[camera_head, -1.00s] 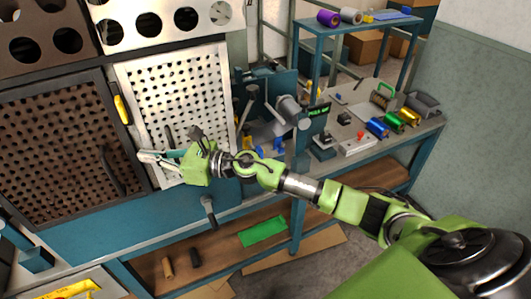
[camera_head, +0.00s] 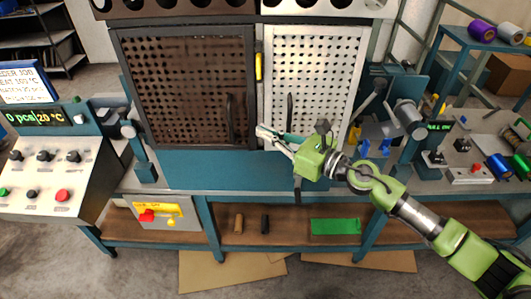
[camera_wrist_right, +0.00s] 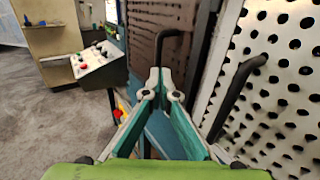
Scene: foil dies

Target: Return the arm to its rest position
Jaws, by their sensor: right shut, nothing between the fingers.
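My right arm, green and grey, comes in from the right in the head view. Its gripper (camera_head: 264,137) is in front of the two perforated doors, near the gap between the dark door (camera_head: 188,92) and the white door (camera_head: 330,75). In the wrist view the fingers (camera_wrist_right: 164,85) are together with nothing between them. The black handle (camera_wrist_right: 235,92) of the white door is to the right of the fingers, apart from them. Another black handle (camera_wrist_right: 172,36), on the dark door, is beyond the tips. My left gripper is not in view.
A control console (camera_head: 50,172) with buttons stands on the left. A blue bench (camera_head: 245,172) runs below the doors. Levers and a clamp (camera_head: 405,115) stand right of the white door. Colored foil rolls (camera_head: 500,165) lie at the far right. Floor in front is mostly clear.

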